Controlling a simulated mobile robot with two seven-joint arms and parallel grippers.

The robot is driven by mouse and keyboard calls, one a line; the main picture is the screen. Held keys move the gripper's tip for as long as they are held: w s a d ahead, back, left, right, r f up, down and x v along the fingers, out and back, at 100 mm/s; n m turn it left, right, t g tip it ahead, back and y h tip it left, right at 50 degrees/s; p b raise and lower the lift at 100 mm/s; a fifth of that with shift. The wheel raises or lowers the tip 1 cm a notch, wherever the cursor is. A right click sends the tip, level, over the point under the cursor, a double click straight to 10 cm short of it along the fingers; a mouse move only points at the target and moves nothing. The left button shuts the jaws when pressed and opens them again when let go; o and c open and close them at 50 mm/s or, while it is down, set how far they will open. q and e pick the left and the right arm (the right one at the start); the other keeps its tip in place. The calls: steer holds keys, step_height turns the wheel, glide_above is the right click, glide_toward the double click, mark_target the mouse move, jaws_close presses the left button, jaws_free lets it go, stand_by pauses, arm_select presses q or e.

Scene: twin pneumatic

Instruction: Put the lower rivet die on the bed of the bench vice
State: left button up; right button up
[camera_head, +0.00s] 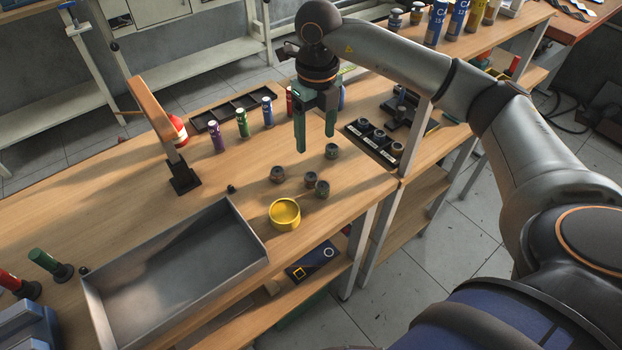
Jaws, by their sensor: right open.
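My right gripper (315,143) is open and points down above the bench, with nothing between its green fingers. Several small dark-grey cylindrical pieces stand on the wood below it: one (331,151) just beside the fingertips, one (277,174) to the left, and a close pair (322,189) nearer me. I cannot tell which is the lower rivet die. A black fixture (403,108) at the right may be the bench vice; its bed is too small to make out, and my arm partly hides that area. My left gripper is not in view.
A black holder (372,140) with three small round pieces sits right of the gripper. A yellow bowl (285,214) and a grey metal tray (180,275) are nearer me. Coloured cylinders (242,123) stand behind. A wooden-armed stand (180,170) rises at left.

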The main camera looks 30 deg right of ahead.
steer(key=m, duration=0.2)
glide_above(311, 177)
steer(key=f, duration=0.6)
steer(key=shift+s+d+f, duration=0.1)
steer(key=shift+d+f, duration=0.25)
steer(key=shift+d, duration=0.05)
steer(key=f, duration=0.5)
steer(key=shift+a+f+p, duration=0.3)
steer(key=shift+a+p, duration=0.1)
jaws_close()
steer(key=shift+r, duration=0.1)
